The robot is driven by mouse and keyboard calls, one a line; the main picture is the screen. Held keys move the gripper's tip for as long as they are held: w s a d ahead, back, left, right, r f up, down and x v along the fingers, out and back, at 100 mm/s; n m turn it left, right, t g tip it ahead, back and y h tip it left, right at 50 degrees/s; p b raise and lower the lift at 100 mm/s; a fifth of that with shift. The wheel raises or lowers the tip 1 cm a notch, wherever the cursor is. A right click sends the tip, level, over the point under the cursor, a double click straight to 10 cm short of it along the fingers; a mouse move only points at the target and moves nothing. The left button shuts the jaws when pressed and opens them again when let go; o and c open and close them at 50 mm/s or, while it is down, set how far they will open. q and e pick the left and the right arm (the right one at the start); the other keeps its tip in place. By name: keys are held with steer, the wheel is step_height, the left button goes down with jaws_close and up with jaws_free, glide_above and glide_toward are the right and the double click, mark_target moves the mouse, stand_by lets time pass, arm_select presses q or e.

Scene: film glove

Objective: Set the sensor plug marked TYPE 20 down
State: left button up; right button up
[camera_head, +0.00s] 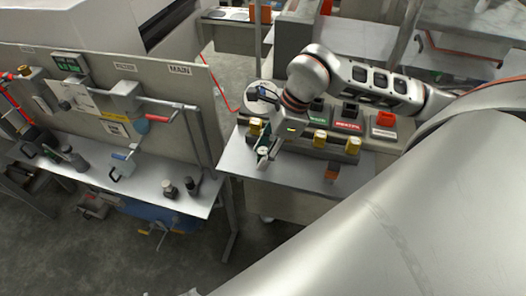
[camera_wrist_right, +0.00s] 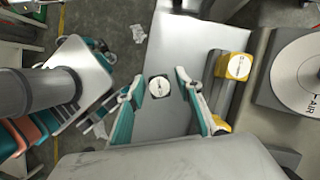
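A small round plug with a white, marked top and dark sides (camera_wrist_right: 159,88) shows in the right wrist view over the grey tabletop (camera_wrist_right: 185,50). Its marking is too small to read. My right gripper (camera_wrist_right: 159,75) has its two teal fingers spread on either side of the plug, with a visible gap on both sides. In the head view my right gripper (camera_head: 264,157) points down at the left end of the bench, and a pale round top (camera_head: 263,151) shows by its fingers. I cannot tell whether the plug touches the tabletop. My left gripper is not in view.
A round dial (camera_wrist_right: 305,75) is to the right there. A panel bench (camera_head: 150,185) is at left.

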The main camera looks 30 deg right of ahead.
steer(key=shift+r, duration=0.25)
steer(key=v, duration=1.1)
steer(key=shift+d+r, duration=0.2)
steer(key=shift+r, duration=0.15)
steer(key=shift+s, duration=0.1)
